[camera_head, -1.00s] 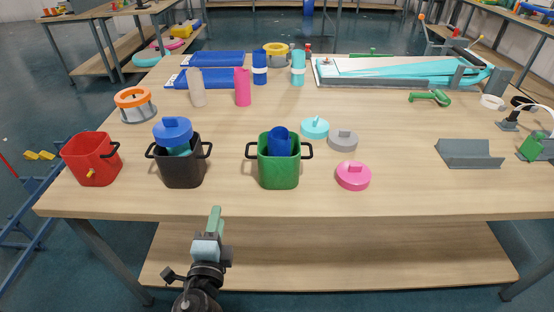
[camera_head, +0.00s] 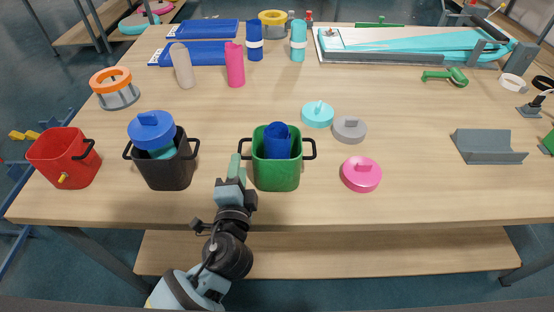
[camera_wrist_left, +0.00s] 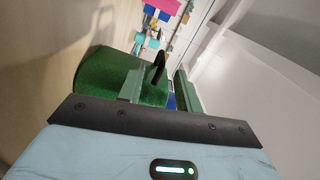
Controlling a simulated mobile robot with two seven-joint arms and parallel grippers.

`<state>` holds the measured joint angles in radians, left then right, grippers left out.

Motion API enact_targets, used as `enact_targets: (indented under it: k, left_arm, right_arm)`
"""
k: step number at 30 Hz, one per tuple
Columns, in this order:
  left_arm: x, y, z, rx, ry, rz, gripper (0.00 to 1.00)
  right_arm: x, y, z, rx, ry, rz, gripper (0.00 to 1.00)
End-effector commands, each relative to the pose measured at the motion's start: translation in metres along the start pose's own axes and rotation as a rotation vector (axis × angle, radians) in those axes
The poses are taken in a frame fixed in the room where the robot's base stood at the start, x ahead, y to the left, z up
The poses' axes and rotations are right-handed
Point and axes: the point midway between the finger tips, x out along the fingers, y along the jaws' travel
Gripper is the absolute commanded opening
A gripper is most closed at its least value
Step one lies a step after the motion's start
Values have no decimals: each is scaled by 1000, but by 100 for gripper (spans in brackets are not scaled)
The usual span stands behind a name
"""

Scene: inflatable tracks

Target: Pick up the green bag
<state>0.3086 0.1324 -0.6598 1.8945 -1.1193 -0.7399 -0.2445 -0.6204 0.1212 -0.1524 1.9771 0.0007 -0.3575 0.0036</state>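The green bag (camera_head: 276,176) is an upright, open-topped green container with a black handle on each side. It stands near the table's front edge with a blue cup (camera_head: 278,141) inside. My left gripper (camera_head: 236,168) is at the bag's left side, by its left handle (camera_head: 245,148). In the left wrist view, the bag (camera_wrist_left: 105,80) lies ahead and the black handle (camera_wrist_left: 159,68) shows in the gap between the two spread, grey-green fingers (camera_wrist_left: 158,92). I cannot tell if they touch it. My right gripper is out of view.
A black bag (camera_head: 166,172) with a blue-lidded item stands close left of my gripper, and a red bag (camera_head: 62,160) farther left. Pink (camera_head: 361,174), grey (camera_head: 349,129) and cyan (camera_head: 317,114) lids lie to the right. The table's middle (camera_head: 210,108) is clear.

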Motion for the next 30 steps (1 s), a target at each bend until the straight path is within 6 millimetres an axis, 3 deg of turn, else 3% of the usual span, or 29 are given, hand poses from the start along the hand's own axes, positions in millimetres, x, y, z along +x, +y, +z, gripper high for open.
enact_targets:
  k: [8,15,20,30]
  left_arm:
    - [13,-2,0,1,0,-1,34]
    - [42,-8,1,2,-1,-7,34]
    - [58,-5,1,1,0,-2,34]
    - [62,-3,1,0,0,1,32]
  right_arm:
    - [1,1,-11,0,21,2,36]
    - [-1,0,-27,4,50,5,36]
    - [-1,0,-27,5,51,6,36]
    - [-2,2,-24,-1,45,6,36]
